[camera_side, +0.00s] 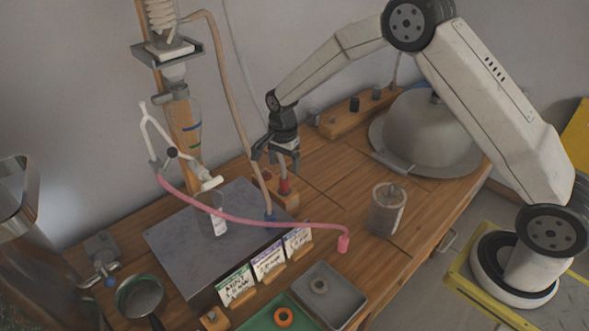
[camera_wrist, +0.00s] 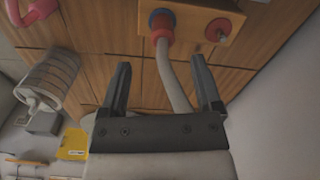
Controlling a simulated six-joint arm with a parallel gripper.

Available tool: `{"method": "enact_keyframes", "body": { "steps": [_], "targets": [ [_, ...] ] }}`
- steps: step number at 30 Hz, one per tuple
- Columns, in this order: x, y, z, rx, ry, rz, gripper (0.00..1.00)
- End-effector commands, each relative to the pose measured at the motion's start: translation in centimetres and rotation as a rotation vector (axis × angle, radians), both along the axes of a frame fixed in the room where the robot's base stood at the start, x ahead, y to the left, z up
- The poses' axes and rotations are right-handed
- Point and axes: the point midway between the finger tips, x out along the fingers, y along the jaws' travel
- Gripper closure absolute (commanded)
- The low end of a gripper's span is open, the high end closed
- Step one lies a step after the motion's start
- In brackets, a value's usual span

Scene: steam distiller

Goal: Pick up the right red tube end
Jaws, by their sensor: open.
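In the side view a red tube end (camera_side: 285,187) sits on a small wooden block (camera_side: 290,203) at the back of the bench, with a pale tube rising from it. In the wrist view the red tube end (camera_wrist: 162,34) is on the wooden block (camera_wrist: 190,25), by a blue ring (camera_wrist: 160,17). My gripper (camera_side: 276,157) is just above the block, pointing down. In the wrist view its jaws (camera_wrist: 161,62) are apart, and the pale tube (camera_wrist: 175,80) passes between them. The red end lies beyond the fingertips. No grip on it shows.
A pink tube (camera_side: 270,221) crosses above a grey plate (camera_side: 185,250), its end (camera_side: 343,243) hanging at the front. A tan tube (camera_side: 233,90) runs down left of my gripper. A jar (camera_side: 387,210) and a metal dome (camera_side: 430,135) stand to the right.

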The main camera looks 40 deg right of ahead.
Motion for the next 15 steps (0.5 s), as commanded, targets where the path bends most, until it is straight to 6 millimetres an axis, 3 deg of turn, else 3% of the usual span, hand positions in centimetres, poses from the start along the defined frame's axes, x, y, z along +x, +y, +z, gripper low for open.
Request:
{"method": "enact_keyframes", "body": {
  "steps": [15],
  "targets": [
    [0.0,0.0,-2.6,0.000,-0.001,0.002,0.18]
  ]
}}
